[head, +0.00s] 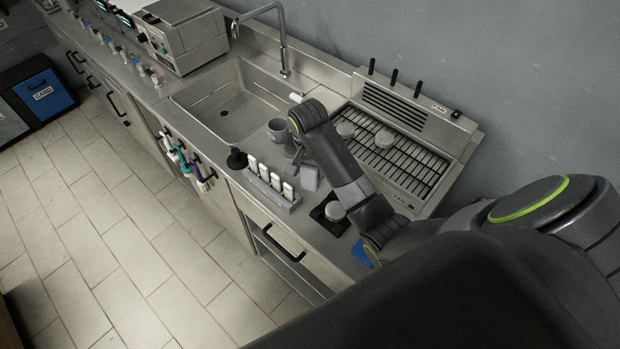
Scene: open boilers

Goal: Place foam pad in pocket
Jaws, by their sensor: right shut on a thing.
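My right arm reaches in from the right, and its wrist stands over the counter beside the sink. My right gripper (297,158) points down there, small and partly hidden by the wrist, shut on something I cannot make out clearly. A small light grey block (310,178) shows just beside the fingers; it may be the foam pad, but I cannot tell whether it is the thing held. I cannot make out a pocket for certain. A grey rack (270,190) with several white upright pieces stands at the counter's front edge. My left gripper is not in view.
A grey mug (278,131) and a black knob-like object (237,159) stand near the sink (225,105). A round pale piece (334,211) sits on a black square mat. A slatted grill unit (395,150) carries round pale pieces. A faucet (283,40) rises behind the sink.

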